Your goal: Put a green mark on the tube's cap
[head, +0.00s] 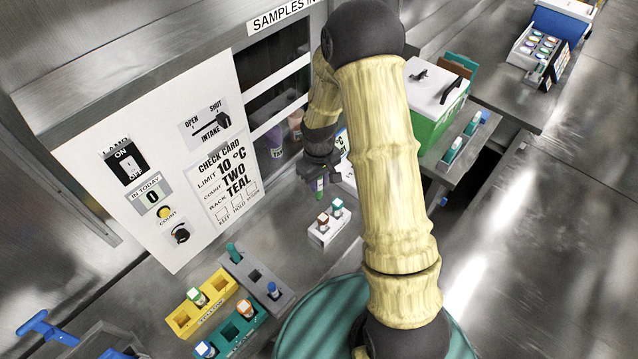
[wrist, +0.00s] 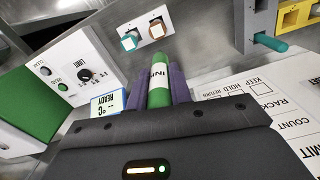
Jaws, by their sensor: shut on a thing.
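My gripper (head: 318,172) is shut on a green marker (wrist: 159,88) with a white band reading INK. The marker's green end also shows below the jaws in the head view (head: 319,187). A small white block (head: 326,234) stands on the counter just below and right of the gripper, apart from the marker. It holds two capped tubes, one with a red-brown cap (head: 323,218) and one with a teal cap (head: 337,203). In the wrist view both caps, teal (wrist: 128,42) and brown (wrist: 157,27), have white tops. I see no green mark on them.
A grey holder (head: 262,291) has a teal marker, a blue one and an empty slot. Beside it are a yellow rack (head: 180,320) and a teal rack (head: 262,318) with capped tubes. A control panel (head: 150,150) stands left; a green-and-white box (head: 425,125) stands right.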

